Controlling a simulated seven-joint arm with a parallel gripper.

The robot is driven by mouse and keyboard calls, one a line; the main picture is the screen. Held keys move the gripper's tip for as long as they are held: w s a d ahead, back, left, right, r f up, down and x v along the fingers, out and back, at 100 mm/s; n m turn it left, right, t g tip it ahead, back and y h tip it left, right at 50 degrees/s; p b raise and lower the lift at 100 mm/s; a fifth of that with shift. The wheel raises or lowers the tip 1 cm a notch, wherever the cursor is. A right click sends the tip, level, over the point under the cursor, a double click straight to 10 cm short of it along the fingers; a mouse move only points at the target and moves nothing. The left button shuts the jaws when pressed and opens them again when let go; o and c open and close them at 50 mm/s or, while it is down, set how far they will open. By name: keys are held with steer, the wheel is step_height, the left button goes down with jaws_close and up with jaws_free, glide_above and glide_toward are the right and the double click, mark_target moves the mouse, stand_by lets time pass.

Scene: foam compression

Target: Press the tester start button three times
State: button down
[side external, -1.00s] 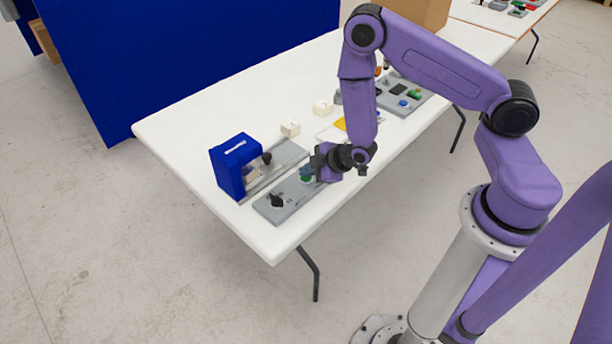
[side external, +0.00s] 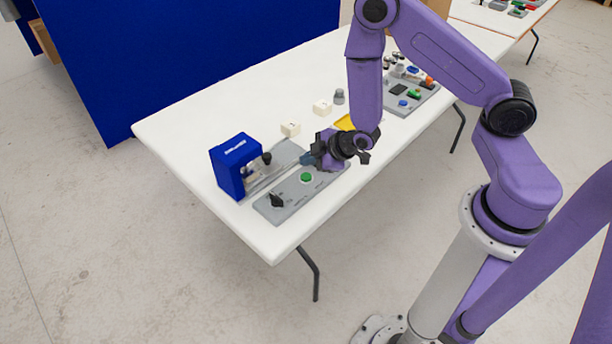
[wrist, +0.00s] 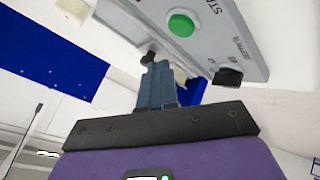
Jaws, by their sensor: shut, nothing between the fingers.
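The green start button (side external: 306,178) sits on a grey control panel (side external: 292,203) at the table's front edge. The button also shows in the wrist view (wrist: 181,24), beside printed lettering on the panel. My gripper (side external: 306,159) is shut with nothing in it. Its blue fingers are apart from the button, above and behind it in the side view. In the wrist view the closed fingers (wrist: 157,80) point up the picture, to the left of the button. The blue tester (side external: 230,167) stands to the left of the panel.
A black knob (side external: 277,200) rises from the panel's near end. Two pale blocks, one of them here (side external: 290,129), and a grey weight (side external: 339,96) stand behind my gripper. Another panel with several coloured buttons (side external: 409,93) lies farther back. The table's front left is clear.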

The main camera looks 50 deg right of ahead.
steer(key=shift+r, duration=1.2)
steer(key=shift+a, duration=0.1)
steer(key=s+a+r+g+y, duration=0.1)
steer(key=s+a+r+g, duration=0.25)
steer(key=s+r, duration=0.2)
steer(key=s+a+r+g, duration=0.2)
steer(key=s+a+r, duration=0.3)
steer(key=s, duration=0.2)
steer(key=s+d+r+g+h, duration=0.1)
steer(key=s+d+r, duration=0.1)
steer(key=s, duration=0.3)
steer(key=s+d+r+g, duration=0.1)
steer(key=s+d+r, duration=0.1)
steer(key=s+r, duration=0.2)
steer(key=s+d+r+n+g+h, duration=0.1)
steer(key=s+d+r, duration=0.2)
steer(key=s, duration=0.4)
steer(key=shift+h, duration=0.3)
